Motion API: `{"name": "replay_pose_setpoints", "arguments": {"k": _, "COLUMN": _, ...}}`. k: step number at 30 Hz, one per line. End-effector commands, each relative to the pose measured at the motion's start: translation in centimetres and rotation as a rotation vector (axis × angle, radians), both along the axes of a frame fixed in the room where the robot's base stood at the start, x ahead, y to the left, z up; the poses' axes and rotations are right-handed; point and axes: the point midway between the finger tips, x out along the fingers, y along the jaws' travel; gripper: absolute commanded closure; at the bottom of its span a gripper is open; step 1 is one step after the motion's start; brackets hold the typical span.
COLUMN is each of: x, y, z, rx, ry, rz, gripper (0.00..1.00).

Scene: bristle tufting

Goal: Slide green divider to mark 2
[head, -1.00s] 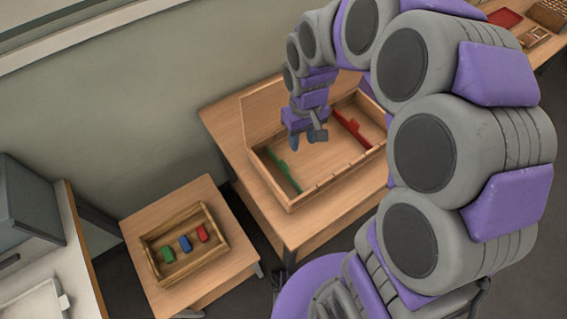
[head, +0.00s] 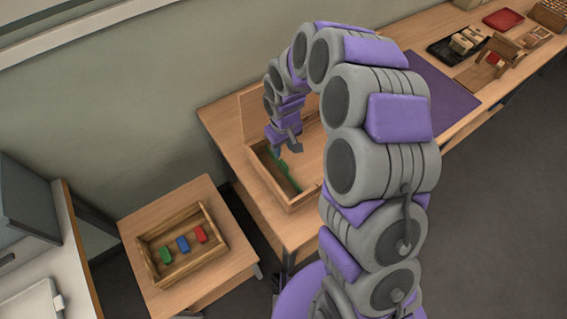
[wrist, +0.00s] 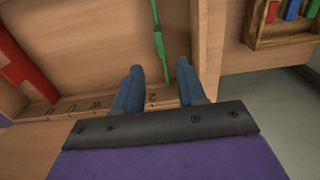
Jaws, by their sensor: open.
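The green divider (head: 286,173) stands across the left part of a wooden box (head: 290,207). In the wrist view the green divider (wrist: 157,38) runs down between my gripper's two blue fingers, its near end close to the box rim. My gripper (wrist: 159,70) is open, with a visible gap on both sides of the divider. In the head view my gripper (head: 288,148) is low over the box at the divider. The mark 2 (wrist: 152,97) is on the rim, just left of the divider's near end. A red divider (wrist: 24,68) stands farther left in the wrist view.
More marks (wrist: 75,106) line the rim to the left. A wooden tray (head: 152,267) with green, blue and red blocks stands on a lower table at left. The raised box lid (head: 250,118) is behind my gripper. My arm hides the box's right part in the head view.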

Motion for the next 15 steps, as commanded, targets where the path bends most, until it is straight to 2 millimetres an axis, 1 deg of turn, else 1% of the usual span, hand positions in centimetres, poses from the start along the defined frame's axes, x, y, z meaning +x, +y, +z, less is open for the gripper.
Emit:
{"name": "replay_pose_setpoints", "arguments": {"k": 1, "x": -0.2, "y": -0.1, "z": -1.3, "rx": -0.003, "ry": 0.006, "rz": 0.000, "gripper": 0.60}}
{"name": "replay_pose_setpoints", "arguments": {"k": 6, "x": -0.2, "y": -0.1, "z": -4.6, "rx": -0.001, "ry": 0.005, "rz": -0.001, "gripper": 0.60}}
{"name": "replay_pose_setpoints", "arguments": {"k": 12, "x": -0.2, "y": -0.1, "z": -7.7, "rx": -0.003, "ry": 0.006, "rz": 0.000, "gripper": 0.60}}
{"name": "replay_pose_setpoints", "arguments": {"k": 15, "x": -0.1, "y": -0.1, "z": -8.6, "rx": -0.001, "ry": 0.003, "rz": -0.001, "gripper": 0.60}}
